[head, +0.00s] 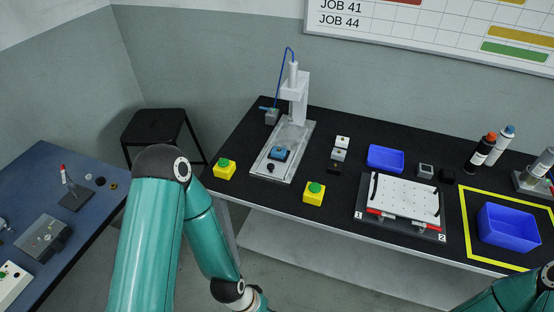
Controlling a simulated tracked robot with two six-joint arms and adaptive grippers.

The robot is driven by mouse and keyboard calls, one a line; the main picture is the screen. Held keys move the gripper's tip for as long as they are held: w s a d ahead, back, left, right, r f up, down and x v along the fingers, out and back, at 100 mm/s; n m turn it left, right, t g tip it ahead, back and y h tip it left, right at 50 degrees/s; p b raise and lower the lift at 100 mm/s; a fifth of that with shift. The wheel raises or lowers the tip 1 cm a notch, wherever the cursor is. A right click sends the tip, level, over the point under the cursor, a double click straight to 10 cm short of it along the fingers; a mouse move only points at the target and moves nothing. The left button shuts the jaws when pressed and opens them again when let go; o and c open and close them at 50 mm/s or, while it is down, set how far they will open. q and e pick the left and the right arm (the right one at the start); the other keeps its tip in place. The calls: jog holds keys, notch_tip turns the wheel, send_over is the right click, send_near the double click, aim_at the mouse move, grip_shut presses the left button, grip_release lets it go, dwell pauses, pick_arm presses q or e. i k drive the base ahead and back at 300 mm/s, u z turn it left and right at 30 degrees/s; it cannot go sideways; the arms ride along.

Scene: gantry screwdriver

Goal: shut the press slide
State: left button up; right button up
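The press (297,96) is a pale grey column with a cylinder on top and a blue hose, standing at the back left of the black bench. Its grey base plate (298,134) runs toward the front edge. A slide with a blue nest (279,154) sits on the front half of the base, clear of the space under the press head. A small dark knob (269,168) shows at its front. My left arm comes down at the lower left and its gripper is below the picture. Only a bit of my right arm shows at the lower right; its gripper is hidden.
Yellow boxes with green buttons stand left (224,169) and right (314,192) of the press base. A white plate fixture (405,197), blue bins (386,158) and bottles (480,153) stand to the right. A blue table (40,190) is at the left, a black stool (152,124) behind.

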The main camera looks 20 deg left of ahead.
aim_at(271, 167)
jog(key=u, duration=1.3)
jog(key=i, duration=0.15)
jog(key=z, duration=2.95)
jog(key=k, duration=0.9)
jog(key=u, duration=2.45)
jog(key=k, duration=0.1)
jog(key=z, duration=1.25)
jog(key=i, duration=1)
